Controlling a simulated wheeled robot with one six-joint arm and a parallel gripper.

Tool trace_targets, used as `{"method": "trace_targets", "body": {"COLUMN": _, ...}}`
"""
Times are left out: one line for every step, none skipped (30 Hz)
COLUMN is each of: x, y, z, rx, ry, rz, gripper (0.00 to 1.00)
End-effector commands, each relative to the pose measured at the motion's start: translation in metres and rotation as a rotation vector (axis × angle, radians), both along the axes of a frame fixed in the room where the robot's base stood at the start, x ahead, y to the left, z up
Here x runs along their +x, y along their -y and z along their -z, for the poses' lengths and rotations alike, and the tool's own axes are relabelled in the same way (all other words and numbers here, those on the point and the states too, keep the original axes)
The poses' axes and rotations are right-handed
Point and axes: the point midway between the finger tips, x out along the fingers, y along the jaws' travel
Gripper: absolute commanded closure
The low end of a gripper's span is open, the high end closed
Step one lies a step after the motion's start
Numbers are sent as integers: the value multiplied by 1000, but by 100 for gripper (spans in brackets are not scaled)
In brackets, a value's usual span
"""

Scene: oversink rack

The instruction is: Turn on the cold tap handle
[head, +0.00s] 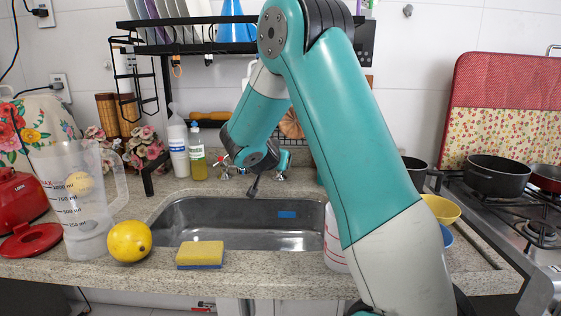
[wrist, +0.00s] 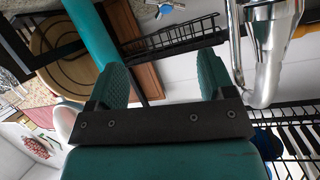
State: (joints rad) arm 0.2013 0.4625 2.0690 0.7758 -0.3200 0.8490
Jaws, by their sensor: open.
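Two small chrome tap handles show behind the sink in the head view: a left handle (head: 226,173) with a red part beside it, and a right handle (head: 281,176). My wrist hides the middle of the tap. In the wrist view, a thick chrome tap pipe (wrist: 264,60) stands to the right of my gripper (wrist: 160,68). Its two teal fingers are apart, with nothing between them. It appears close to the tap in the head view, where its fingers are mostly hidden. I cannot tell any contact.
The steel sink (head: 180,226) lies below my wrist. A black dish rack (head: 190,48) hangs above. A soap bottle (head: 198,152) stands left of the tap.

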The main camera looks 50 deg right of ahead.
Motion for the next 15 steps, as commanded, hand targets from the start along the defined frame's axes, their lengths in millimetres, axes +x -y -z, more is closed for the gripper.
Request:
{"method": "trace_targets", "body": {"x": 5, "y": 10, "z": 3, "rx": 0, "ry": -3, "rz": 4, "gripper": 24}}
{"method": "trace_targets", "body": {"x": 8, "y": 16, "z": 6, "rx": 1, "ry": -4, "rz": 4, "gripper": 24}}
{"method": "trace_targets", "body": {"x": 14, "y": 23, "z": 9, "rx": 1, "ry": -2, "rz": 3, "gripper": 24}}
{"method": "trace_targets", "body": {"x": 17, "y": 28, "z": 12, "rx": 1, "ry": -3, "rz": 3, "gripper": 24}}
{"method": "trace_targets", "body": {"x": 21, "y": 33, "z": 15, "rx": 1, "ry": -3, "rz": 2, "gripper": 24}}
{"method": "trace_targets", "body": {"x": 25, "y": 41, "z": 18, "rx": 2, "ry": -3, "rz": 3, "gripper": 24}}
{"method": "trace_targets", "body": {"x": 29, "y": 46, "z": 21, "rx": 2, "ry": -4, "rz": 3, "gripper": 24}}
{"method": "trace_targets", "body": {"x": 32, "y": 51, "z": 23, "rx": 2, "ry": -3, "rz": 1, "gripper": 24}}
{"method": "trace_targets", "body": {"x": 36, "y": 58, "z": 27, "rx": 1, "ry": -3, "rz": 2, "gripper": 24}}
{"method": "trace_targets", "body": {"x": 40, "y": 63, "z": 30, "rx": 1, "ry": -3, "rz": 1, "gripper": 24}}
{"method": "trace_targets", "body": {"x": 43, "y": 68, "z": 32, "rx": 1, "ry": -2, "rz": 0, "gripper": 24}}
{"method": "trace_targets", "body": {"x": 47, "y": 74, "z": 35, "rx": 1, "ry": -3, "rz": 1, "gripper": 24}}
{"method": "trace_targets", "body": {"x": 50, "y": 78, "z": 37, "rx": 1, "ry": -3, "rz": 1, "gripper": 24}}
{"method": "trace_targets", "body": {"x": 52, "y": 82, "z": 39, "rx": 2, "ry": -3, "rz": 0, "gripper": 24}}
{"method": "trace_targets", "body": {"x": 56, "y": 87, "z": 41, "rx": 1, "ry": -2, "rz": -1, "gripper": 24}}
